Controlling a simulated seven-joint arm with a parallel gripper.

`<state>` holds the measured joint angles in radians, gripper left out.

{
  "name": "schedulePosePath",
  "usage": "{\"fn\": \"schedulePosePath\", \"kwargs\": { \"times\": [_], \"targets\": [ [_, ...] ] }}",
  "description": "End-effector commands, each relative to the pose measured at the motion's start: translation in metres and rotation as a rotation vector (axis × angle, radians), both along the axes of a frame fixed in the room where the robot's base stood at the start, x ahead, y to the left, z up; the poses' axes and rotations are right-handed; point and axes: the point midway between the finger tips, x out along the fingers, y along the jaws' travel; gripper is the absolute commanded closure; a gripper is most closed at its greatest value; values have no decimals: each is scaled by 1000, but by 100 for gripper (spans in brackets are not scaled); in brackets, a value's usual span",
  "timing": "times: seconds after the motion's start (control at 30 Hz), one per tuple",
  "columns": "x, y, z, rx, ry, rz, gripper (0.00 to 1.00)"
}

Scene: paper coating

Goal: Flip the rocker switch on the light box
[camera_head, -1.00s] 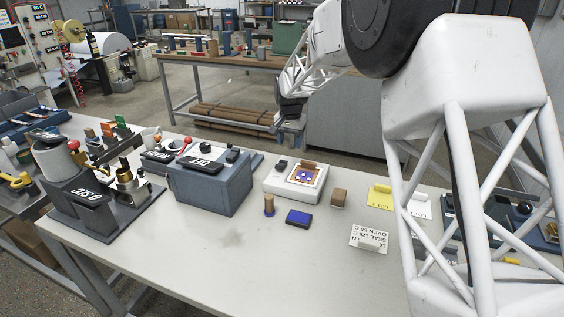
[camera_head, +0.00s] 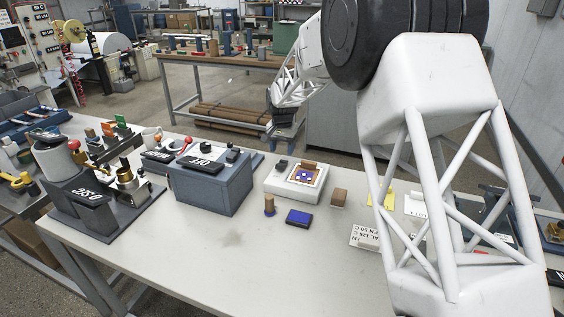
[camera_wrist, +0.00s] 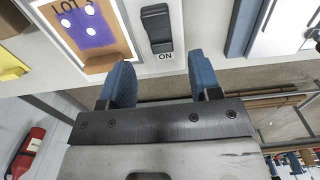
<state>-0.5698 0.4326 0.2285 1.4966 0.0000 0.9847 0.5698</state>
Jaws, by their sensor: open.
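The white light box (camera_head: 296,190) stands on the bench near its back edge. A framed sheet with a purple patch (camera_head: 306,175) lies on its top. Its dark rocker switch (camera_head: 282,164) is on the left of the box top. In the wrist view the switch (camera_wrist: 157,27) shows large, with an "ON" label beside it. I cannot tell which way it is tipped. My gripper (camera_wrist: 162,78) is open and empty, its two blue fingers apart, with the switch just beyond the gap between the fingertips. In the head view my gripper (camera_head: 272,130) is small, behind the light box.
A grey-blue box with a black display (camera_head: 211,187) stands left of the light box. A blue pad (camera_head: 299,217), a wooden-handled stamp (camera_head: 269,205) and a brown block (camera_head: 339,197) lie around the light box. The front middle of the bench is clear.

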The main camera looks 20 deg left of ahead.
Motion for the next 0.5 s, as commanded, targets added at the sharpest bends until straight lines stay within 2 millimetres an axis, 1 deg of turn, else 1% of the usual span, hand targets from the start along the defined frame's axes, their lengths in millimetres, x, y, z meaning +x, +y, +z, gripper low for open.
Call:
{"fn": "schedulePosePath", "kwargs": {
  "times": [0.03, 0.3, 0.5],
  "targets": [
    [0, 0, -7, -1, 2, 0, 43],
    [0, 0, -38, 0, 0, 0, 43],
    [0, 0, -55, 0, 0, 0, 43]
  ]
}}
